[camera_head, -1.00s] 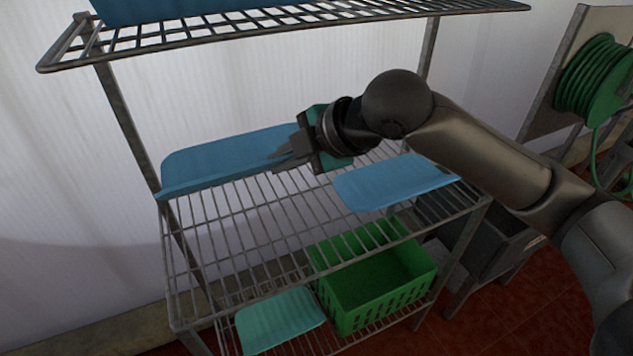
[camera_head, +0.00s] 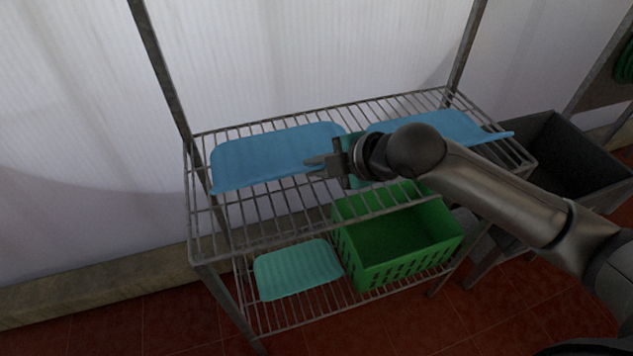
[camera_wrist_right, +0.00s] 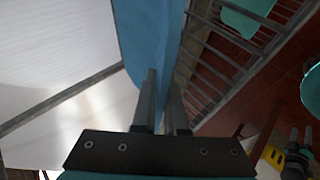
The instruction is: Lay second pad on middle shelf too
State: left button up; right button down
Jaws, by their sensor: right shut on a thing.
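A blue pad (camera_head: 262,158) is at the left of the middle wire shelf (camera_head: 240,218), nearly flat; I cannot tell if it rests fully on the wires. My right gripper (camera_head: 318,162) is shut on its right end. In the right wrist view the pad (camera_wrist_right: 150,40) runs away from the closed fingers (camera_wrist_right: 162,105), its near edge between them. Another blue pad (camera_head: 445,126) lies on the right half of the same shelf, partly hidden behind my right arm.
Below, a teal pad (camera_head: 300,268) and a green basket (camera_head: 400,262) sit on the lower shelf. Shelf posts (camera_head: 160,70) stand at the back corners. A dark bin (camera_head: 575,165) stands to the right. The front strip of the middle shelf is bare.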

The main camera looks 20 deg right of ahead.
jog(key=shift+f+b, duration=0.5)
jog(key=shift+f, duration=1.45)
jog(key=c, duration=1)
grip_release()
jog(key=shift+f, duration=0.1)
jog(key=shift+o, duration=0.2)
jog(key=shift+s+d+r, duration=0.1)
jog(key=shift+r, duration=0.15)
jog(key=p+v, duration=0.2)
jog(key=v, duration=0.9)
jog(key=shift+s+r, duration=0.2)
jog(key=shift+d, duration=0.1)
